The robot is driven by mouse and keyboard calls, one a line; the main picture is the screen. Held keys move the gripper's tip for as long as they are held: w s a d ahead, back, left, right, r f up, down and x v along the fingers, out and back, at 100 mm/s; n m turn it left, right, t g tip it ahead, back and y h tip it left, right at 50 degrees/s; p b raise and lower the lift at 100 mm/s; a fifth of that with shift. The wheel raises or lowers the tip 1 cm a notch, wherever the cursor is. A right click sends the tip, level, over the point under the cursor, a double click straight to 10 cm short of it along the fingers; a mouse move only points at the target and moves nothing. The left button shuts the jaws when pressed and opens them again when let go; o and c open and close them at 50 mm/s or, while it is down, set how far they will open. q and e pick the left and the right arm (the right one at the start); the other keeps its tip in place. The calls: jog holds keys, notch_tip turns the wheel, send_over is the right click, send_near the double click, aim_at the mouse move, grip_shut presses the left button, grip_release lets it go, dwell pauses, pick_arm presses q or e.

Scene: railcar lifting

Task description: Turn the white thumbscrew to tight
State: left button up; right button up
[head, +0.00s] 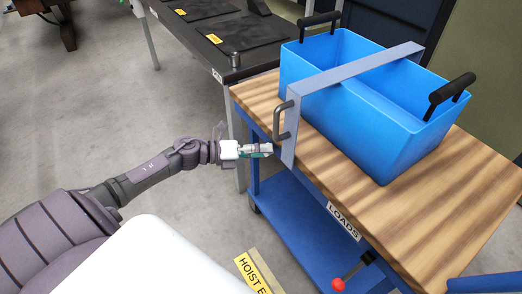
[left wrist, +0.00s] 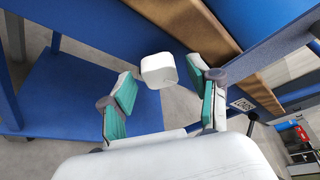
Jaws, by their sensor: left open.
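The white thumbscrew (left wrist: 158,68) is a blunt, rounded white knob in the upper middle of the left wrist view. My left gripper (left wrist: 160,78) is open, with its green-padded fingers on either side of the knob. I see a gap at the left finger; whether the right finger touches cannot be told. In the head view my left gripper (head: 258,150) is beside the lower end of the grey strap bar (head: 345,73); the knob is not clearly visible there. The bar runs across the blue bin (head: 400,130). My right gripper is not in view.
The bin stands on a wood-topped blue cart (head: 450,205) labelled LOADS. A grey handle (head: 279,120) sticks out of the bar just above my gripper. A dark table (head: 235,45) stands behind. A red knob (head: 338,284) is low in front. Open floor (head: 90,110) is at left.

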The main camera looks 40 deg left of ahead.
pick_arm(q)
jog(key=v, duration=1.2)
jog(key=shift+f, duration=0.1)
